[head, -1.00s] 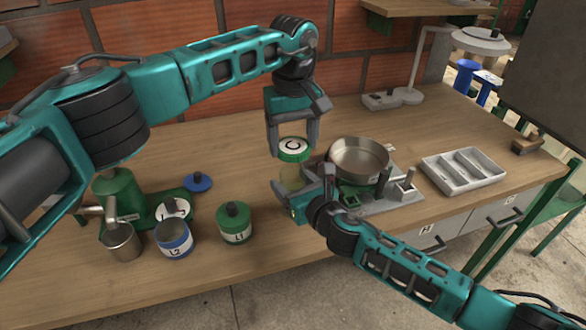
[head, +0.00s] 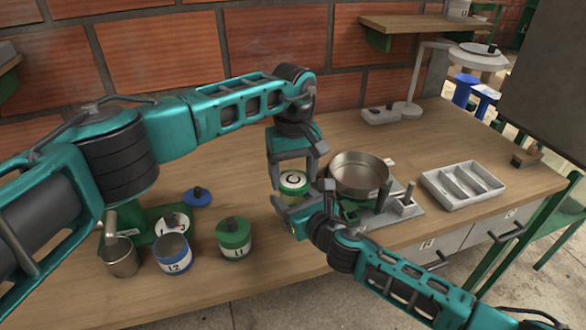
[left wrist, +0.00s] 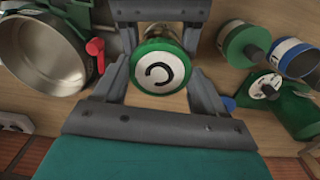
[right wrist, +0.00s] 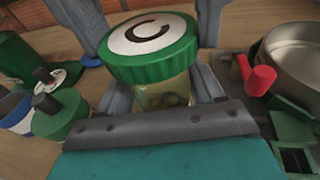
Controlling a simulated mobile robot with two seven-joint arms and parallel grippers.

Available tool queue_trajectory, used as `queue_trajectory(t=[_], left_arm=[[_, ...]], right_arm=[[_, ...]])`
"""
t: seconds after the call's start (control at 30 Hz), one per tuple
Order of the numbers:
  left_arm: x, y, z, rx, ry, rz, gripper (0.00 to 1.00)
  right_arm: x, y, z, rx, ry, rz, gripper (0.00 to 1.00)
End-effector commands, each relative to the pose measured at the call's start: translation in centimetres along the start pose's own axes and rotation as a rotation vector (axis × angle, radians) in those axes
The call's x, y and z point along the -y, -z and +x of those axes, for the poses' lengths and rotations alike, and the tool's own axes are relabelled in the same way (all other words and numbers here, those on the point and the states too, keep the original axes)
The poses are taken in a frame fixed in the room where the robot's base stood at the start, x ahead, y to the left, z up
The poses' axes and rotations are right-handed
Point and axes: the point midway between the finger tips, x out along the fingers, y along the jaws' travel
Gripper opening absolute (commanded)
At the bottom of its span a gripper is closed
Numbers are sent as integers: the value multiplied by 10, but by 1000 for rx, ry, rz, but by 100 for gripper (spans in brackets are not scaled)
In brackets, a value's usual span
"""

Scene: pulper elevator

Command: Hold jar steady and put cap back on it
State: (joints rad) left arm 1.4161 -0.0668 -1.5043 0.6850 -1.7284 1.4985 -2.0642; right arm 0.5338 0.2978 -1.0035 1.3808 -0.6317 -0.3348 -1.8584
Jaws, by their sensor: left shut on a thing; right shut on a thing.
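The cap (head: 293,180) is green with a white top marked C. It also shows in the left wrist view (left wrist: 160,70) and the right wrist view (right wrist: 150,50). My left gripper (head: 292,186) is shut on the cap from above. The jar (right wrist: 166,92) is clear glass with dark contents, upright on the table and directly under the cap. My right gripper (head: 292,212) is shut on the jar from the front. The cap sits at the jar's mouth; I cannot tell whether it is seated. In the head view the grippers partly hide the jar (head: 290,200).
A steel pan (head: 359,175) on a scale stands close on the right, with a grey tray (head: 463,184) beyond. On the left are canister L1 (head: 233,238), blue tin L2 (head: 173,254), a steel cup (head: 121,257) and a blue lid (head: 198,197). The back middle is clear.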

Motion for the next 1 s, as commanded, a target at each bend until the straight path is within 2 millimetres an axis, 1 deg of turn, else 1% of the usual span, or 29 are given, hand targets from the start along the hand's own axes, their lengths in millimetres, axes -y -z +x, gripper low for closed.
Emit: queue_trajectory(t=[0.13, 0.67, 1.0], left_arm=[[0, 0, 8, 1, 1, 0, 43], [0, 0, 8, 0, 1, 0, 43], [0, 0, 14, 0, 1, 0, 43]], right_arm=[[0, 1, 0, -1, 0, 0, 12], [0, 1, 0, -1, 0, 0, 12], [0, 1, 0, -1, 0, 0, 12]])
